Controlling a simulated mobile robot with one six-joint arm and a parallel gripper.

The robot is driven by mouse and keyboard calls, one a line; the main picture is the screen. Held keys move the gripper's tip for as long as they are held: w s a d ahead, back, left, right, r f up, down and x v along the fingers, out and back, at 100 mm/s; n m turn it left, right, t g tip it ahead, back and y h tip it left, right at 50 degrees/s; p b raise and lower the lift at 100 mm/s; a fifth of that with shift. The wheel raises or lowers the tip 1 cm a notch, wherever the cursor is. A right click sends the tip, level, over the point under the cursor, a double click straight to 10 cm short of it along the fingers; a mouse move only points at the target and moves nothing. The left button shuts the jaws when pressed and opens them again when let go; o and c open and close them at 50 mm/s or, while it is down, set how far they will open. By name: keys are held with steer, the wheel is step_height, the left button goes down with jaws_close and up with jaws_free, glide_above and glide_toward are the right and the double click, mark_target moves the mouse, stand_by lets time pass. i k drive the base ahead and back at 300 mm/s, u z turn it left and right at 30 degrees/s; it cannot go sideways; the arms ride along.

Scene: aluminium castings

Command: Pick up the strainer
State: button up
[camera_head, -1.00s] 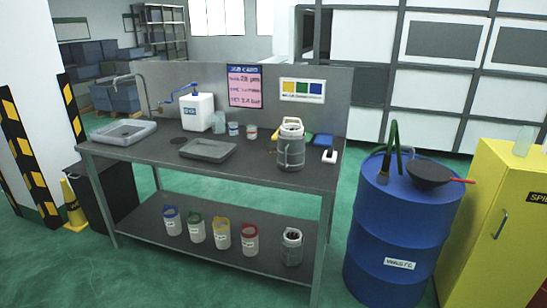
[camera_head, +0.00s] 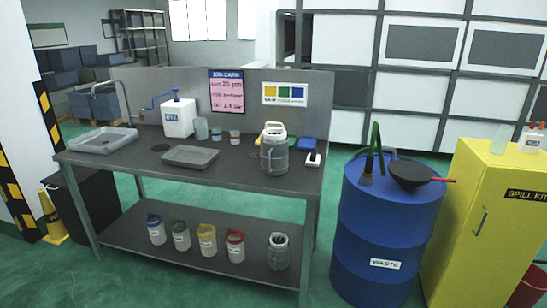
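A dark, shallow round bowl with a red handle pointing right, which looks like the strainer (camera_head: 410,175), lies on top of the blue waste drum (camera_head: 385,235). It sits at the right part of the drum's lid, and its handle reaches past the drum's edge. I cannot make out any mesh at this size. A green hose loop (camera_head: 376,150) and a dark brush (camera_head: 367,172) stand just left of it on the lid. My gripper is not in view.
A yellow spill kit cabinet (camera_head: 485,225) stands close to the drum's right, with a red bucket (camera_head: 528,288) at its foot. A grey workbench (camera_head: 240,175) holding a tray, bottles and a canister stands to the left. Green floor shows in front.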

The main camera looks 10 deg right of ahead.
mark_target(275, 156)
steer(key=i, duration=0.9)
steer(key=u, duration=0.05)
